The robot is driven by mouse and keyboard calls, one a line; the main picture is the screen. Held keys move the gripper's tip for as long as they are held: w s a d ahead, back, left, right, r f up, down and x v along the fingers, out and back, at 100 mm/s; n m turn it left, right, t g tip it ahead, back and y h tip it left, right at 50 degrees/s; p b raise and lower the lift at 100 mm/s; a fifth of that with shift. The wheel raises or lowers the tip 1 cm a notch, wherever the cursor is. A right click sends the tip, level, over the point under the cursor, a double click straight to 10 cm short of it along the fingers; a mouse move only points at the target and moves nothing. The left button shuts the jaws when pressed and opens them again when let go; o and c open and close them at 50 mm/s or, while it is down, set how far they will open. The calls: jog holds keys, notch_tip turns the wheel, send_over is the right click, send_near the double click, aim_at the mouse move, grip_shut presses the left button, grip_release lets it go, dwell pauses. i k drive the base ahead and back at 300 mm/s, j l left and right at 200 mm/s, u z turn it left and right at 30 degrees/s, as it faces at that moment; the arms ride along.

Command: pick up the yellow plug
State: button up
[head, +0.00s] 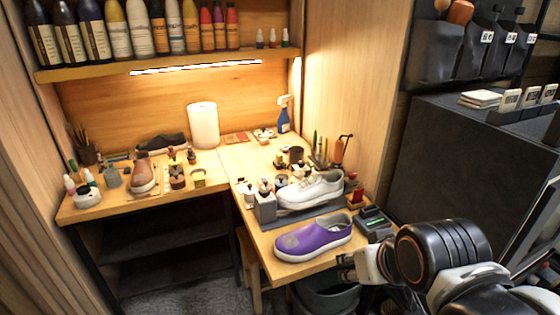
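I cannot clearly make out a yellow plug; the parts on the bench are too small to tell. A small yellow item (199,178) stands on the left part of the bench, and I cannot tell whether it is the plug. My gripper (343,267) is at the front right, by the bench's front corner, just right of the purple shoe (313,239). Its fingertips look apart, with nothing visible between them. It is far from the yellow item.
The L-shaped wooden bench (228,158) carries a white sneaker (312,188), a brown shoe (142,176), a paper roll (203,125) and a blue spray bottle (284,118). A dark bin (330,297) stands below the front edge. A dark cabinet (440,160) is at the right.

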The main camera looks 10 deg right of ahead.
aim_at(279, 156)
jog(key=i+j+z, duration=0.15)
jog(key=i+j, duration=0.15)
jog(key=i+j+z, duration=0.15)
jog(key=i+j, duration=0.15)
jog(key=i+j+z, duration=0.1)
jog(key=i+j, duration=0.15)
jog(key=j, duration=0.25)
jog(key=i+j+z, duration=0.15)
jog(key=i+j, duration=0.15)
jog(key=i+j+z, duration=0.15)
jog(key=j, duration=0.4)
jog(key=i, duration=0.05)
